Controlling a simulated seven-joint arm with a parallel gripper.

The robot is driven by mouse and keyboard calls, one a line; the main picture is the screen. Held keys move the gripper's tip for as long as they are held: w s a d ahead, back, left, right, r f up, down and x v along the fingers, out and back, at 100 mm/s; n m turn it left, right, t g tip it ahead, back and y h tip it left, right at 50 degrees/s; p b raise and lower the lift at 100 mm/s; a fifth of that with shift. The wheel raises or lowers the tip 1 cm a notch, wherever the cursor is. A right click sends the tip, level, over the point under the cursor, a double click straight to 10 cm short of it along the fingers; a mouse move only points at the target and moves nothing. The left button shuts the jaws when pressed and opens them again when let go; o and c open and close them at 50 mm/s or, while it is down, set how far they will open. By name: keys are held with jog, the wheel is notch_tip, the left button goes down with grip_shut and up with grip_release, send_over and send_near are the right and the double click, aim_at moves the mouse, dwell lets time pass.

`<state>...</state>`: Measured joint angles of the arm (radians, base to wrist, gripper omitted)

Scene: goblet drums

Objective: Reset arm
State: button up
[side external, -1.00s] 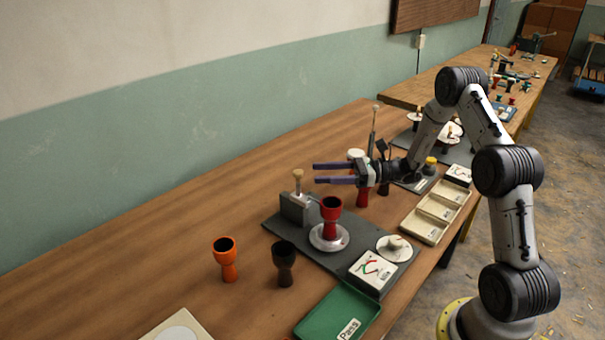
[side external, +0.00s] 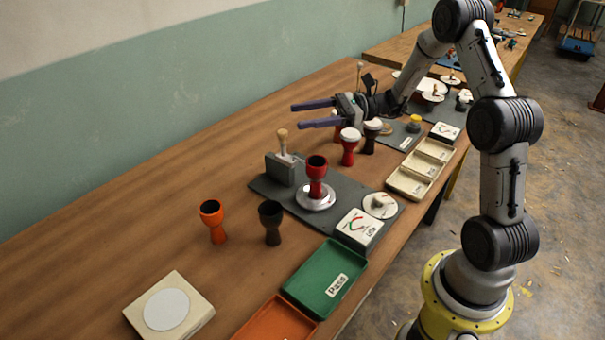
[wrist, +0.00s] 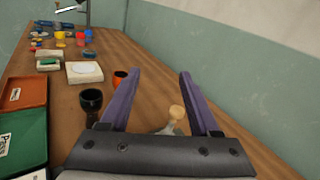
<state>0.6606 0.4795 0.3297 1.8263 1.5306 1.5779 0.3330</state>
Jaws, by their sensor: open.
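My gripper (side external: 296,115) is open and empty, held above the back part of the table and pointing left. In the wrist view its two purple fingers (wrist: 155,85) stand wide apart with nothing between their tips. A red goblet drum (side external: 316,178) stands upright on a round silver plate (side external: 315,198) on the dark grey mat (side external: 264,188). An orange goblet drum (side external: 212,221) and a black goblet drum (side external: 271,223) stand upright on the bare table. Below and right of my gripper stand a red drum with a white top (side external: 349,150) and a dark one (side external: 370,140).
A grey block with a wooden-knobbed handle (side external: 281,165) stands on the mat. A white sign box (side external: 360,228), green Pass tray (side external: 325,280), orange tray (side external: 274,322) and cream tray (side external: 412,182) line the front side. A cream pad (side external: 192,321) lies at lower left. The table's left middle is clear.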

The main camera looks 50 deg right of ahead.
jog(key=s+a+r+n+g, duration=0.3)
jog(key=s+a+r+n, duration=0.1)
jog(key=a, duration=0.2)
jog(key=s+a+r+n+g, duration=0.3)
jog(key=s+a+r+n, duration=0.1)
jog(key=a, duration=0.3)
jog(key=s+a+r+n+g+h, duration=0.1)
jog(key=s+a+n+g+h, duration=0.3)
jog(key=s, duration=0.6)
jog(key=s+f+n+t+h, duration=0.2)
jog(key=s+n+h, duration=0.3)
jog(key=s, duration=0.4)
jog(key=s+d+f+n+t+h, duration=0.1)
jog(key=d+n+h, duration=0.4)
jog(key=d, duration=0.5)
jog(key=shift+s+f+n+t, duration=0.2)
jog(key=shift+f+n+t, duration=0.4)
jog(key=shift+f+t, duration=0.4)
jog(key=shift+r, duration=0.2)
